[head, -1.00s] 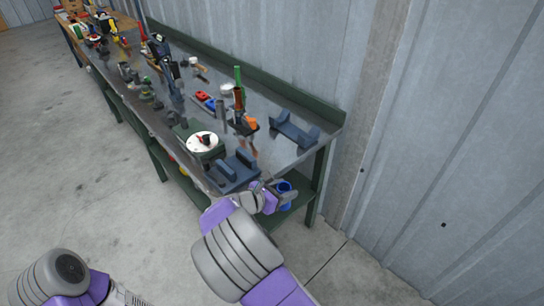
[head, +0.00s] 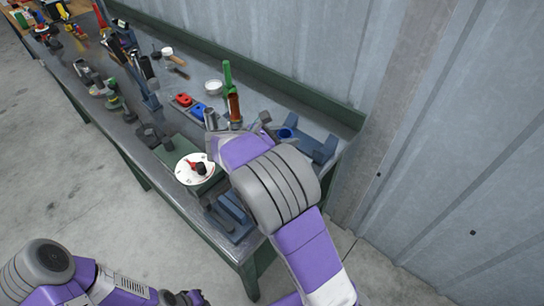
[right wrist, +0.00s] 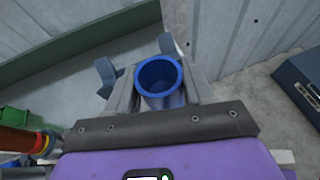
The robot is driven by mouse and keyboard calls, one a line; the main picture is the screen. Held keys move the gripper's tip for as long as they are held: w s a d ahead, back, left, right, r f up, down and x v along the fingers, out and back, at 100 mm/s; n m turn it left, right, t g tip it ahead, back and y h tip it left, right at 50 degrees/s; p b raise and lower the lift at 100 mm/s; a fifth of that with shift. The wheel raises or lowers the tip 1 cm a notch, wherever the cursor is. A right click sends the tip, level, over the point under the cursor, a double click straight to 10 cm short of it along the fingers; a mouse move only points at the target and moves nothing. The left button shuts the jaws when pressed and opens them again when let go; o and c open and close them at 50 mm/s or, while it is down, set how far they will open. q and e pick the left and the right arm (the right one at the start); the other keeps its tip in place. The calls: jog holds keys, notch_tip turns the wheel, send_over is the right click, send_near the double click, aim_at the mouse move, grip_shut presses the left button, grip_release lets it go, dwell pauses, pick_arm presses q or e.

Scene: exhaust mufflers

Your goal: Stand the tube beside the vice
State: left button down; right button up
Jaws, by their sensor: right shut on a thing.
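The blue tube (head: 287,132) shows its open top between the fingers of my right gripper (head: 274,131), at the right end of the workbench. In the right wrist view, the tube (right wrist: 162,80) sits between the grey fingers of the gripper (right wrist: 165,92), its round mouth facing the camera. It looks roughly upright. Its lower end is hidden, so I cannot tell whether it touches the bench. I cannot single out the vice with certainty; a dark tool (head: 153,136) stands beside the green plate. Part of my left arm's dark end (head: 184,298) shows at the bottom edge; its fingers are unclear.
A dark blue cradle (head: 318,148) is beside the tube, another (head: 229,217) at the front edge. A white disc (head: 194,169), red and blue parts (head: 183,100) and a green-and-brown upright tool (head: 235,106) stand left. The metal wall (head: 440,130) is close behind.

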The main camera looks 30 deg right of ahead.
jog(key=shift+w+f, duration=0.1)
jog(key=shift+f, duration=0.15)
jog(key=shift+s+f+b, duration=0.2)
jog(key=shift+f+b, duration=1.65)
jog(key=shift+f, duration=2.9)
jog(key=shift+r, duration=0.1)
jog(key=o, duration=1.1)
